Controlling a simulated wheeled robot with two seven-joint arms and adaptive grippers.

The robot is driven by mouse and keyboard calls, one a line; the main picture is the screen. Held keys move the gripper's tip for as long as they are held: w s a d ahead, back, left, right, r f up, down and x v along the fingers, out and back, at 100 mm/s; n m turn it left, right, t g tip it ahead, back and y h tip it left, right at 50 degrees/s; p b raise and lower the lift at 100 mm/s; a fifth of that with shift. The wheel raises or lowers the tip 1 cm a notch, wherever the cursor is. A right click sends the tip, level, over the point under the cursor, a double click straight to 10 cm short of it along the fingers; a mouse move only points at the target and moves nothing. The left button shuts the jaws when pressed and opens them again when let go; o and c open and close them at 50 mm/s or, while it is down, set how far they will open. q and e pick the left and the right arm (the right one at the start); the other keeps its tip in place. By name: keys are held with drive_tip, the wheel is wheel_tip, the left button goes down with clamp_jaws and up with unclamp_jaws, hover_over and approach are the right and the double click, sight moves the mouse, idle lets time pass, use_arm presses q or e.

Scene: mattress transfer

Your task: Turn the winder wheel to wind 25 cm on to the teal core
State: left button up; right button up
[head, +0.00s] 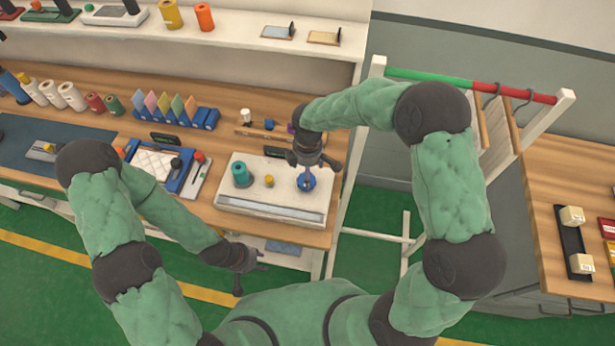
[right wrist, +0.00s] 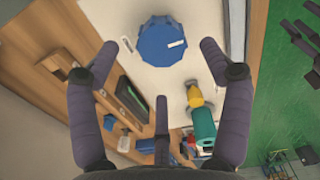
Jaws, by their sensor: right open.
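The blue winder wheel (head: 308,183) sits at the right of a white winder board (head: 285,205). In the right wrist view the wheel (right wrist: 160,45) is a ribbed blue disc with a small white mark. The teal core (head: 242,172) stands at the board's left, with a small yellow piece (head: 269,181) between it and the wheel. The teal core (right wrist: 203,130) also shows in the right wrist view. My right gripper (head: 314,170) is above the wheel, open, its fingers spread and apart from it. My left gripper (head: 249,279) is open and empty, off the table's front edge.
Left of the board lie a blue tray (head: 163,165) and a row of colored cards in blue holders (head: 175,112). Small items stand behind the board. A rack with a green and red rail (head: 470,84) stands to the right. The floor in front is clear.

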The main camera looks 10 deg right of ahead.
drive_tip(key=shift+f, duration=2.75)
drive_tip(key=shift+c, duration=0.3)
drive_tip(key=c, duration=1)
